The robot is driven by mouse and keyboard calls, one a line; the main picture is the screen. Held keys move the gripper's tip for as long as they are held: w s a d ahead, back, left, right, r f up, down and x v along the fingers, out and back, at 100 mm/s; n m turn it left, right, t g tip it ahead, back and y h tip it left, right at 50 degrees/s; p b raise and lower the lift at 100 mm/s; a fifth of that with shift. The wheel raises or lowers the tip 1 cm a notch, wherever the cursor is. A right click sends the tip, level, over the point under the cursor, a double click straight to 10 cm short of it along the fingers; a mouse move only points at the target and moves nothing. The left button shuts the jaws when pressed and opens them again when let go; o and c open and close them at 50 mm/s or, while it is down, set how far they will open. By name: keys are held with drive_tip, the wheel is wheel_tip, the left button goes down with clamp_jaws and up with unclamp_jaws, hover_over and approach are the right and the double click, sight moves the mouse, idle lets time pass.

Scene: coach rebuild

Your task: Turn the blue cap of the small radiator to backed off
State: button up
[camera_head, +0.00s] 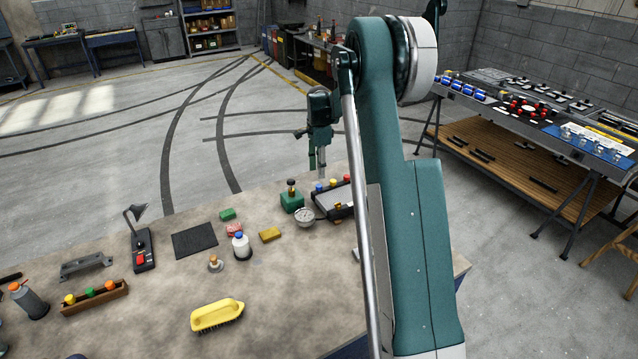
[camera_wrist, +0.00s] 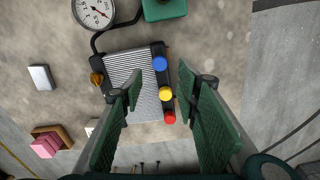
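The small radiator (camera_head: 333,198) lies near the back right of the bench, partly hidden by my arm. It also shows in the wrist view (camera_wrist: 136,72), with a finned grey face and a dark side tank carrying three caps. The blue cap (camera_wrist: 160,63) is at one end, then a yellow cap (camera_wrist: 165,94) and a red cap (camera_wrist: 169,117). The blue cap shows in the head view too (camera_head: 319,187). My gripper (camera_wrist: 159,74) is open and empty, its green fingers to either side of the cap row in the wrist view. It appears above the radiator, apart from it.
A pressure gauge (camera_head: 305,215) with a hose and a green block (camera_head: 291,201) stand close beside the radiator. A yellow sponge (camera_head: 270,234), white bottle (camera_head: 241,246) and yellow brush (camera_head: 217,315) are further left. The front middle of the bench is mostly bare.

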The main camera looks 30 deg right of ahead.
sight(319, 185)
drive_tip(key=shift+f, duration=0.15)
drive_tip(key=shift+f, duration=3.75)
drive_tip(key=c, duration=0.9)
